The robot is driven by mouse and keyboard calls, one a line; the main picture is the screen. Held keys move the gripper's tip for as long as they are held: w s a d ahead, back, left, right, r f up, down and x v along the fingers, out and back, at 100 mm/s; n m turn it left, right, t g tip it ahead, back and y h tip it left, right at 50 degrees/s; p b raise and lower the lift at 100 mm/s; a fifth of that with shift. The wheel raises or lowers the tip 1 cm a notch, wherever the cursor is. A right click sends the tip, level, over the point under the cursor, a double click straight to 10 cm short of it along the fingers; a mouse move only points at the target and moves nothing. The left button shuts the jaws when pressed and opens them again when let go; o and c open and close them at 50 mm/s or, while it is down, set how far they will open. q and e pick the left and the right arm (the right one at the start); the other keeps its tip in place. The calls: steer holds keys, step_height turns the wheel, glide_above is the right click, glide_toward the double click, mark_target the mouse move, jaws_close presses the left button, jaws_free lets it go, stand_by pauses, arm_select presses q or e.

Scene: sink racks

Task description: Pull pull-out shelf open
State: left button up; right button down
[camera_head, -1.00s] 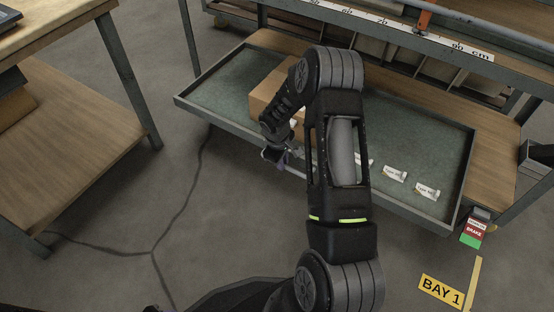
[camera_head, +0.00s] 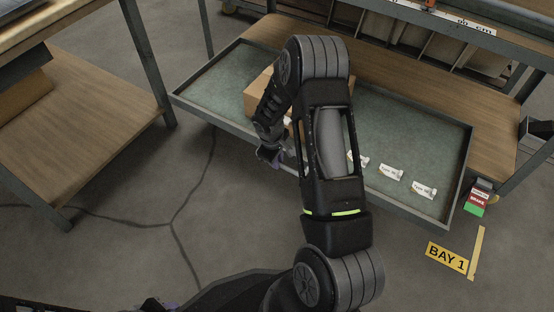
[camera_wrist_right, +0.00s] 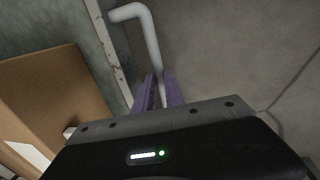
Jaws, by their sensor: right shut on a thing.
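The pull-out shelf (camera_head: 200,82) is a grey-rimmed tray with a green-grey mat, standing out from the bench over the floor. A cardboard box (camera_head: 257,96) and several white labelled tubes (camera_head: 391,172) lie on it. My right gripper (camera_head: 270,156) is at the shelf's front edge, partly hidden by my own arm. In the right wrist view, its purple fingers (camera_wrist_right: 159,92) are shut on a pale bent bar handle (camera_wrist_right: 150,40) beside the shelf rim. The box shows at left there (camera_wrist_right: 45,95). A bit of my left gripper (camera_head: 168,304) seems to show at the bottom edge, too cut off to read.
The bench's wooden deck (camera_head: 495,140) lies behind the shelf, with bins (camera_head: 400,35) above. A wooden table (camera_head: 80,125) stands at left. A red-green brake tag (camera_head: 478,197) hangs by the right corner. Floor before the shelf is clear, with a BAY 1 sign (camera_head: 447,257).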

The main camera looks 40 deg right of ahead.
steer(key=c, duration=1.4)
jaws_free()
step_height(320, 180, up, 8)
steer(key=a+p, duration=0.1)
steer(key=p, duration=0.2)
steer(key=shift+s+a+f, duration=0.2)
steer(key=shift+s, duration=0.05)
